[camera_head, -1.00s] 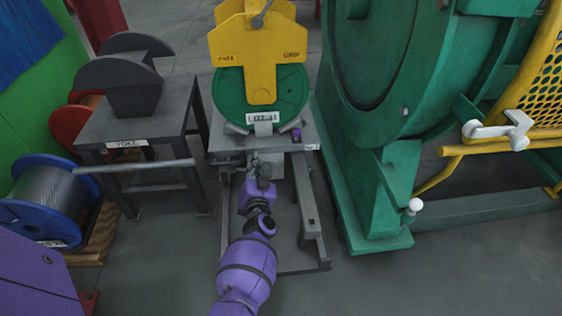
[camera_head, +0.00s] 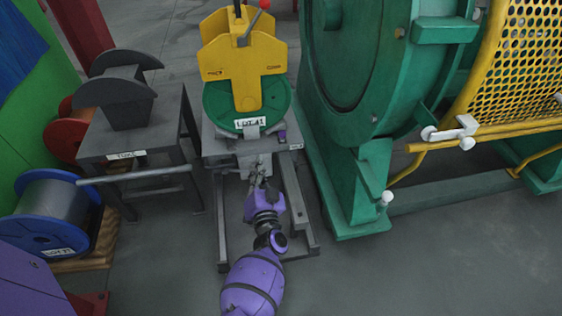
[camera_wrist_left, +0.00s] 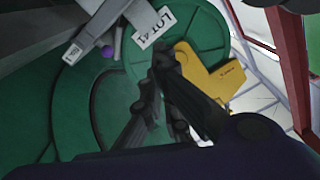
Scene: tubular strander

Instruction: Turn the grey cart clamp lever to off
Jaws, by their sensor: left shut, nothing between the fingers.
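A small purple part (camera_head: 282,134) is at the cart's right side, near a white tag. A purple knob (camera_wrist_left: 107,51) beside a grey bar also shows in the left wrist view; I cannot tell whether it is the clamp lever's. My left gripper (camera_head: 259,174) is shut and empty in front of the cart, below the LOT 41 label. Its dark fingers (camera_wrist_left: 156,75) overlap the reel and yellow plate in the left wrist view. My right gripper is out of view.
The green machine (camera_head: 345,190) stands close on the right, with a yellow mesh guard (camera_head: 520,60) and white handle (camera_head: 455,132). A grey stand (camera_head: 165,150) with a projecting bar and a blue spool (camera_head: 25,235) are on the left. Floor (camera_head: 430,265) is clear at lower right.

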